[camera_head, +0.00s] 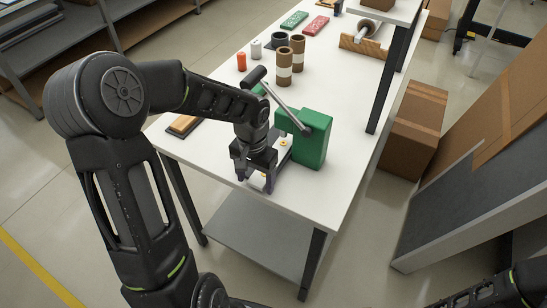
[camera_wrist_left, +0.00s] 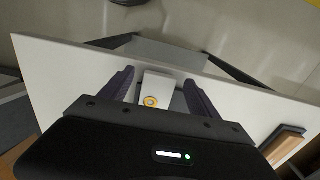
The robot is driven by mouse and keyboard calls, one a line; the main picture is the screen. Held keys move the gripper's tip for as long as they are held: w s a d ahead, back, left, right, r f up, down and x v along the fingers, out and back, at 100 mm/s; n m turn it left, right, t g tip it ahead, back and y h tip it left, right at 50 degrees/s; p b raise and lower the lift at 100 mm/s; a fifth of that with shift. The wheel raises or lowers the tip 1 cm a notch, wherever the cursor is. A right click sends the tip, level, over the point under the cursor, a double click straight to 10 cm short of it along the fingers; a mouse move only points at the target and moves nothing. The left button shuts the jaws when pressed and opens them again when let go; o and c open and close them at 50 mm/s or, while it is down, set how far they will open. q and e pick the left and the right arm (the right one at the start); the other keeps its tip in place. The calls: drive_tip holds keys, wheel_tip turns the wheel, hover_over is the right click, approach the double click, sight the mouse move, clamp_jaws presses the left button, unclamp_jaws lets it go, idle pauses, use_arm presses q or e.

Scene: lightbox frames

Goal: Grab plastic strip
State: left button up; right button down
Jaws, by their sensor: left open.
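My left gripper (camera_head: 256,178) is open at the near edge of the white table, beside the green block-like device (camera_head: 313,142) with a long lever. In the left wrist view, its two dark fingers (camera_wrist_left: 160,78) stand apart on either side of a small white piece (camera_wrist_left: 160,86) with a yellow-orange ring on it. I cannot tell whether this white piece is the plastic strip, and no other strip shows clearly. The fingers do not appear closed on it. In the head view my wrist hides much of this spot. My right gripper is out of view.
A brown-topped block (camera_head: 183,125) lies at the table's left edge; brown rolls (camera_head: 284,66) and an orange cylinder (camera_head: 241,61) stand farther back. A roller in a wooden stand (camera_head: 363,41) is at the back right. The table's right front is clear. Cardboard boxes (camera_head: 413,130) stand on the floor.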

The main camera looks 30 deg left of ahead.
use_arm(q)
drive_tip(key=shift+c, duration=0.3)
drive_tip(key=c, duration=1.5)
